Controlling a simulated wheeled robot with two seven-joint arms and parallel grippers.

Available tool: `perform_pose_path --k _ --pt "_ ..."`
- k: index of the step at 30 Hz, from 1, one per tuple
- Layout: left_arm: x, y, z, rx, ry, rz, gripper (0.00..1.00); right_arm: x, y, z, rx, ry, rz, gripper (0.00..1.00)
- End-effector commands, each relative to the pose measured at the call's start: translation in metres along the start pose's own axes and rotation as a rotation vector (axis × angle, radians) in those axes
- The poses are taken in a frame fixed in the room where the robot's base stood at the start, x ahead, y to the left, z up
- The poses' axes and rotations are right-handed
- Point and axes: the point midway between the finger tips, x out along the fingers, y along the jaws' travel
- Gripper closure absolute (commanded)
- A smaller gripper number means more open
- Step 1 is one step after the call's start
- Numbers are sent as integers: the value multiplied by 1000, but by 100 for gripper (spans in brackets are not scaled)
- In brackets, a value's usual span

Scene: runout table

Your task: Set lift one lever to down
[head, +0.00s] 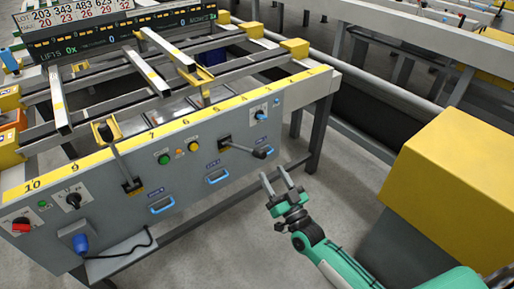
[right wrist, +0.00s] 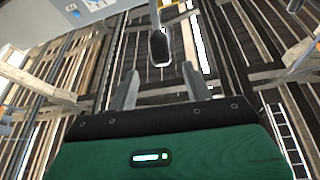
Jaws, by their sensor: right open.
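A lever with a dark knob (head: 262,152) comes out of a black mount on the right half of the grey front panel (head: 190,185). Its arm points right, slightly downward. A second lever (head: 120,160), further left, stands up with its knob at the top edge. The small labels are too blurred to tell for sure which is lift one. My right gripper (head: 279,184) is open and empty, just below and right of the right lever's knob, apart from it. In the right wrist view the dark knob (right wrist: 159,46) sits ahead of and between the open fingers (right wrist: 160,88). My left gripper is not in view.
The panel also carries a green button (head: 164,159), an orange button (head: 194,146), blue handles (head: 162,205) and a red switch (head: 21,225). A yellow box (head: 455,185) stands at the right. Bare floor lies below the panel.

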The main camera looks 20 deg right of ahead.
Motion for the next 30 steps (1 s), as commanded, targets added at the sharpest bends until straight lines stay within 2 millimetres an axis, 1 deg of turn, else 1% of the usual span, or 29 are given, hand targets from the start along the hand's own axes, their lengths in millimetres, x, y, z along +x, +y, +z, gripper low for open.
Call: perform_pose_path --k 1,6,12,15,18,21,29,30 --pt "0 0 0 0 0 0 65 12 0 -1 0 3 -1 50" --pt "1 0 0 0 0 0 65 45 -1 -2 1 4 -1 50" --pt "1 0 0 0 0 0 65 78 -1 -1 1 2 -1 50" --pt "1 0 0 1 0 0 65 89 -1 -1 1 2 -1 50" --pt "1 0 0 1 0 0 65 97 -1 0 0 1 -1 50" --pt "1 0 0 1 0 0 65 100 -1 0 0 0 -1 50" --pt "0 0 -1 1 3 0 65 101 -1 0 0 0 -1 50" --pt "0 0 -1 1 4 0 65 101 -1 0 0 0 -1 54"
